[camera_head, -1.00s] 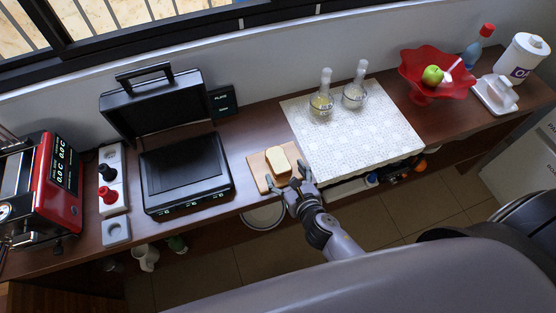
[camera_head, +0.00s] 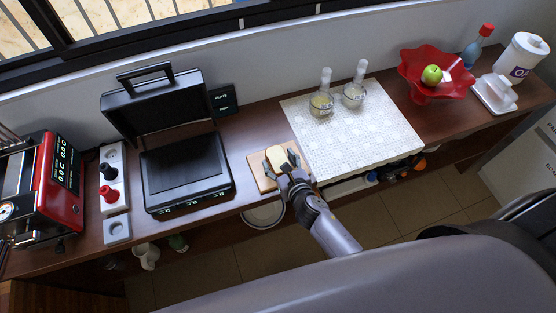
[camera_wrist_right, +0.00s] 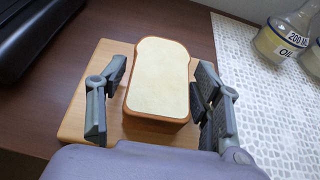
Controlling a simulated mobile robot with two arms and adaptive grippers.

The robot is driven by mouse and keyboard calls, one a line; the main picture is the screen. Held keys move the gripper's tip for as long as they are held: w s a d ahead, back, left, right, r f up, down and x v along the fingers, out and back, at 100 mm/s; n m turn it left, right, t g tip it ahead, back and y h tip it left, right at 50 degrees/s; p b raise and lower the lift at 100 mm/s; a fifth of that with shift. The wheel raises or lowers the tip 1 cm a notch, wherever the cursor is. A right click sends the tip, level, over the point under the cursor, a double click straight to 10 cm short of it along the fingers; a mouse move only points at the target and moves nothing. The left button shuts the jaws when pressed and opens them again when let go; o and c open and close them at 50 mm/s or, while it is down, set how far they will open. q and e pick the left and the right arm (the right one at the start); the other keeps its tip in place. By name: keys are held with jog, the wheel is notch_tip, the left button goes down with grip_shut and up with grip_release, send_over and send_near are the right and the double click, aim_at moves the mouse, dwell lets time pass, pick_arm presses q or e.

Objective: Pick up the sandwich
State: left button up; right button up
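The sandwich (camera_head: 276,156), a bread-shaped block with brown crust, lies on a wooden board (camera_head: 256,172) near the counter's front edge. It also shows in the right wrist view (camera_wrist_right: 158,75), flat on the board (camera_wrist_right: 78,122). My right gripper (camera_head: 282,166) reaches over the sandwich's near end. In the right wrist view, its fingers (camera_wrist_right: 160,98) are open, one on each side of the sandwich. A gap shows on the left side; the right finger is very close, and I cannot tell if it touches. My left gripper is not in view.
An open black grill (camera_head: 185,170) stands left of the board. A white patterned mat (camera_head: 350,145) with two glass bottles (camera_head: 321,103) lies to the right. A red bowl (camera_head: 420,85) with a green apple stands farther right.

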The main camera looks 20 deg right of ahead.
aim_at(280, 161)
jog(key=c, duration=0.8)
jog(key=shift+c, duration=0.2)
notch_tip(280, 161, up, 8)
jog(key=p, duration=0.3)
jog(key=shift+r+p, duration=0.2)
jog(key=shift+p, duration=0.1)
notch_tip(280, 161, up, 12)
jog(key=shift+f+p, duration=0.15)
jog(key=shift+p, duration=0.6)
